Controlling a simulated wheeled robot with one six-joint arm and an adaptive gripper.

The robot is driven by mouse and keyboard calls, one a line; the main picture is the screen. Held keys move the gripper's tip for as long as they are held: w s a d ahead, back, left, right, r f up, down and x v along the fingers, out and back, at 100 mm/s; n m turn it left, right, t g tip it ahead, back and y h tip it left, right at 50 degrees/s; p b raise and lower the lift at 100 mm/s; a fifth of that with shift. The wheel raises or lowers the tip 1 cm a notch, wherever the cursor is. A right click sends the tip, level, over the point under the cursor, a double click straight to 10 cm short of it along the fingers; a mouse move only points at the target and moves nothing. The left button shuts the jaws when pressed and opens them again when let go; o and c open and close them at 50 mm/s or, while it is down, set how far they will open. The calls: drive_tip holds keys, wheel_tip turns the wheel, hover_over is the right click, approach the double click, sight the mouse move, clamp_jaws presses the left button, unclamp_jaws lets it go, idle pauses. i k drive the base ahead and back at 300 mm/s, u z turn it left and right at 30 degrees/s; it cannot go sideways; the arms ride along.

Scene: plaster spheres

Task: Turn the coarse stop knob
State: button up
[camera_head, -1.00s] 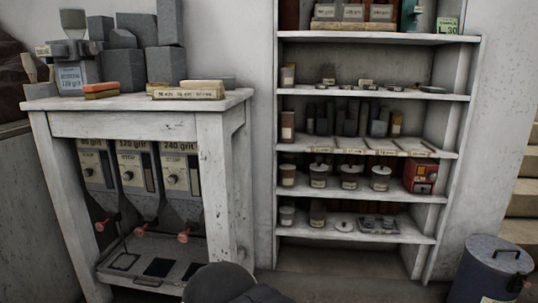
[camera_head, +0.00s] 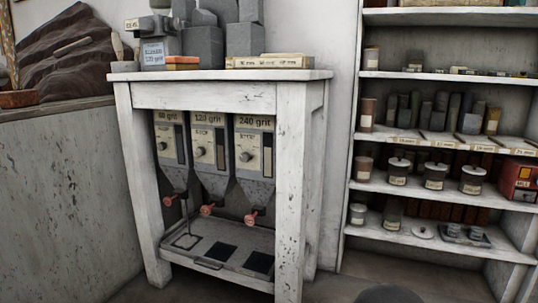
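Three grey grit hoppers hang side by side under the white table. The left hopper (camera_head: 170,150) carries a label ending in "grit"; its number is too small to read surely. The middle one (camera_head: 211,155) reads 120 grit and the right one (camera_head: 254,160) 240 grit. My gripper is not in view; only a dark rounded part of me shows at the bottom edge.
Red handles, such as the middle one (camera_head: 207,210), stick out below the hoppers over a grey tray (camera_head: 212,265). The table's front legs (camera_head: 291,190) flank them. Shelves (camera_head: 440,185) with jars stand at right. Floor in front of the table looks clear.

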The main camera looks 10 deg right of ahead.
sight(163, 146)
drive_tip(key=u, duration=0.4)
drive_tip(key=k, duration=0.5)
drive_tip(key=u, duration=0.6)
drive_tip(key=i, duration=0.55)
drive_tip(key=z, duration=0.8)
drive_tip(key=i, duration=1.1)
drive_tip(key=z, duration=0.45)
